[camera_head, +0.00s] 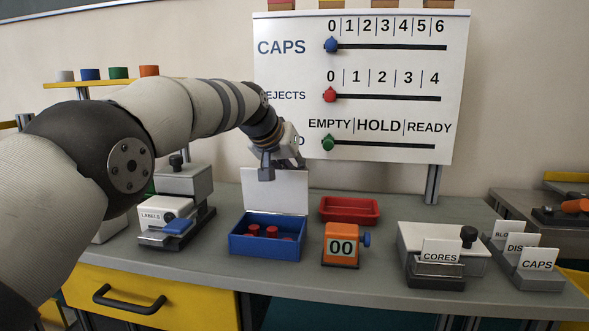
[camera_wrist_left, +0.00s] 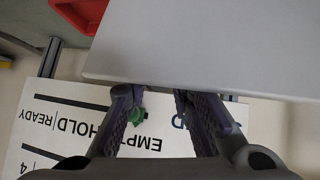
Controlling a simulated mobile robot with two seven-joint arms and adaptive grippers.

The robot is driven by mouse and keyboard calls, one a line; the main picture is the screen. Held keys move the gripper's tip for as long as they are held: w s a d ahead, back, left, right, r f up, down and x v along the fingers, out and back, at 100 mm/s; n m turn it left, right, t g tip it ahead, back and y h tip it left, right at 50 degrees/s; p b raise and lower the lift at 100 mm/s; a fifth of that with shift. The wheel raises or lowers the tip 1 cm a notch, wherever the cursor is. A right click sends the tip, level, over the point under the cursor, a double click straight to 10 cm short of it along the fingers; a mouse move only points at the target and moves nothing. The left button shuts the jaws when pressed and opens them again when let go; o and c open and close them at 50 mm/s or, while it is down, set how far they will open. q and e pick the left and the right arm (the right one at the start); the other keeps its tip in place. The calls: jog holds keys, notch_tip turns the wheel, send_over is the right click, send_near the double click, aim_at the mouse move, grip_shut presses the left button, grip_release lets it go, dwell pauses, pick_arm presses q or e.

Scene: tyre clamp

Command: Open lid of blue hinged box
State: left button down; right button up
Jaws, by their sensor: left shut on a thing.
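The blue hinged box (camera_head: 265,246) stands on the grey bench in the head view, with several red pieces inside. Its pale lid (camera_head: 285,190) stands about upright at the back of the box, so the inside shows. The lid also fills the upper right of the left wrist view (camera_wrist_left: 220,45). My left gripper (camera_head: 266,172) is at the lid's top edge, shut on the lid. Its two fingers show at that edge in the wrist view (camera_wrist_left: 158,98); the exact contact is hard to see. My right gripper is in neither view.
A red tray (camera_head: 349,210) and an orange counter reading 00 (camera_head: 340,246) stand right of the box. A labels device (camera_head: 172,222) stands left. The white slider board (camera_head: 390,75) rises close behind the gripper. A cores holder (camera_head: 438,262) stands further right.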

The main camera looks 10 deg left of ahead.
pick_arm(q)
jog(key=shift+f, duration=0.9)
jog(key=c, duration=1.4)
grip_release()
jog(key=shift+o, duration=0.2)
jog(key=shift+w+r, duration=0.15)
jog(key=shift+a+r, duration=0.1)
jog(key=shift+r, duration=0.25)
jog(key=v, duration=1.1)
jog(key=shift+s, duration=0.25)
jog(key=shift+r, duration=0.15)
